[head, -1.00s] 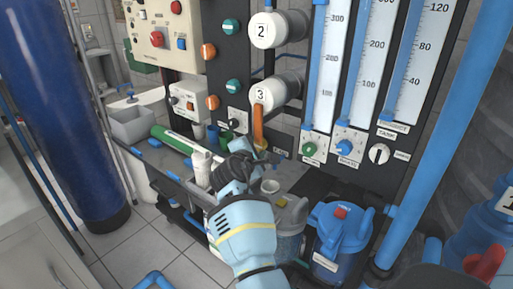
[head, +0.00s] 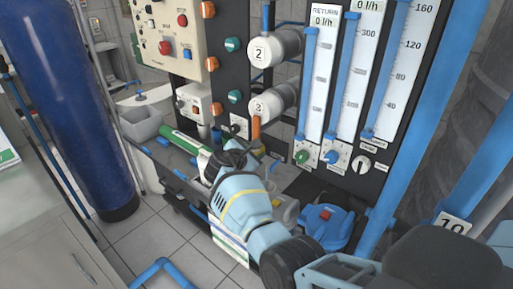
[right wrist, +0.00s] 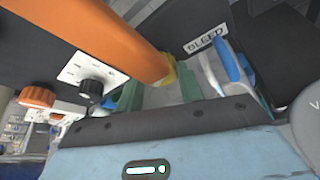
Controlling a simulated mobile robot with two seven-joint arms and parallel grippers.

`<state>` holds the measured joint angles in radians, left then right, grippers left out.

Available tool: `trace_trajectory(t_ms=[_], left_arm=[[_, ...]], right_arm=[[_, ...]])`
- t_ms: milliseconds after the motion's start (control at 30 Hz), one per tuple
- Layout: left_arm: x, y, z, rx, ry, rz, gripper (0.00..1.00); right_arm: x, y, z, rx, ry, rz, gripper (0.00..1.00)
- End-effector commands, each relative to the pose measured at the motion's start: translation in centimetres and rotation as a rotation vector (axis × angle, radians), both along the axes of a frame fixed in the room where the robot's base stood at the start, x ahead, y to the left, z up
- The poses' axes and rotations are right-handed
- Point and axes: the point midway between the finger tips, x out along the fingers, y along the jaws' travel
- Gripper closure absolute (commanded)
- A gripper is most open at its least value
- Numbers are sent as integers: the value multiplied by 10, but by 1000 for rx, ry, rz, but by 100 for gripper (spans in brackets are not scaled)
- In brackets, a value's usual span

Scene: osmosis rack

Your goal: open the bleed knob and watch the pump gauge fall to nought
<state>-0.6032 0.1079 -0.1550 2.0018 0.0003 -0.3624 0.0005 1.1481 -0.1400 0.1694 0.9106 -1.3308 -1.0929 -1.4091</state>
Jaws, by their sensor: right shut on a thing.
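My right gripper (head: 243,152) is low at the front of the dark panel, beside the lower end of an orange pipe (head: 256,127). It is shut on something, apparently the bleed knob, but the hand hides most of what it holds. In the right wrist view the jaws (right wrist: 165,92) are below a label reading BLEED (right wrist: 205,39), with the orange pipe (right wrist: 120,38) passing close by. I cannot pick out the pump gauge. My left gripper is not in view.
A black knob on a white plate (right wrist: 92,80) is left of the orange pipe. Flow tubes (head: 318,75) stand on the panel, two reading 0 l/h. A blue column (head: 70,100) is far left.

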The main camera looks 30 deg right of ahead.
Motion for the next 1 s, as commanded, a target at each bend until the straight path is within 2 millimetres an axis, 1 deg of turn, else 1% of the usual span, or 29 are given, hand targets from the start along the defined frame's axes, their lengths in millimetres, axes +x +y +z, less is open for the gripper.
trace_trajectory(t_ms=[33,267,700,733,867,1000], left_arm=[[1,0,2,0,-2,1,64],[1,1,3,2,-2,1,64],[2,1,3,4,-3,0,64],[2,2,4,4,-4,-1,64],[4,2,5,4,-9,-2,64],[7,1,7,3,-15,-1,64]], right_arm=[[1,-1,4,-9,16,-1,85],[1,-1,2,-27,71,-1,85],[1,-1,0,-30,80,-1,85],[1,-1,0,-31,80,-1,59],[1,-1,0,-30,80,-1,42],[1,0,0,-29,79,0,41]])
